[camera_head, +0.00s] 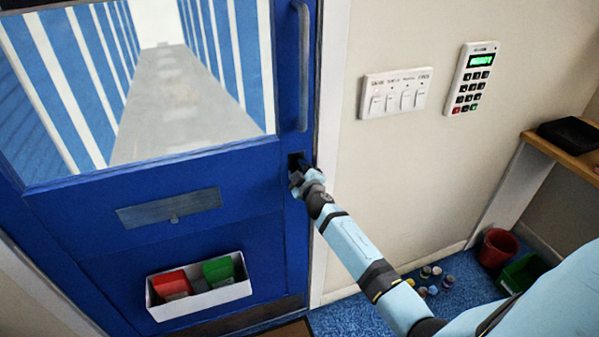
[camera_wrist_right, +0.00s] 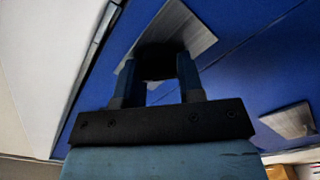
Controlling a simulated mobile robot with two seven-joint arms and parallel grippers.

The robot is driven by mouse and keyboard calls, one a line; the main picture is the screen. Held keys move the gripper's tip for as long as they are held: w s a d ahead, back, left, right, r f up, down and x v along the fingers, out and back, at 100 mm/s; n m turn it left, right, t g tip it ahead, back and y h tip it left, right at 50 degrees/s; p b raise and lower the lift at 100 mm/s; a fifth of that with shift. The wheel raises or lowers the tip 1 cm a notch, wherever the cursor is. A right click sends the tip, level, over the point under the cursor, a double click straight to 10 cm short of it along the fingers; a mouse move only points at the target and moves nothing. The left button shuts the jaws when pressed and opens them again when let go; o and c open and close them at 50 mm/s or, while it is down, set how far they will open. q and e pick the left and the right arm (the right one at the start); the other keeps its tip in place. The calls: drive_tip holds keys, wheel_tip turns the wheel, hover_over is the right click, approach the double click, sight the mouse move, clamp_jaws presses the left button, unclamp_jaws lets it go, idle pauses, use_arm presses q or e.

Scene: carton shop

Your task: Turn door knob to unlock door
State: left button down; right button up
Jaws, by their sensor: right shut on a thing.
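The blue door (camera_head: 250,205) has a large window in its upper part and fills the left of the head view. My right gripper (camera_head: 297,175) is at the door's right edge, below the vertical handle. In the right wrist view my right gripper (camera_wrist_right: 158,75) is shut on a dark round knob (camera_wrist_right: 158,60). The knob stands out from a grey metal plate (camera_wrist_right: 190,30) on the door. In the head view the knob is mostly hidden behind the gripper. The door looks closed against its frame. My left gripper is not in view.
A vertical handle (camera_head: 302,65), a letter slot plate (camera_head: 170,208) and a white bin with red and green boxes (camera_head: 200,295) are on the door. A switch panel (camera_head: 395,93) and keypad (camera_head: 473,78) are on the wall. Small cans (camera_head: 432,280) and a red bucket (camera_head: 497,248) stand on the floor.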

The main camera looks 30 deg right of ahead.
drive_tip(key=n, duration=0.4)
drive_tip(key=shift+f+n+b, duration=0.1)
drive_tip(key=shift+n+b, duration=0.2)
drive_tip(key=shift+b, duration=0.1)
drive_tip(key=shift+n, duration=1.6)
drive_tip(key=o, duration=0.9)
drive_tip(key=b+v, duration=0.1)
drive_tip(key=v, duration=1.3)
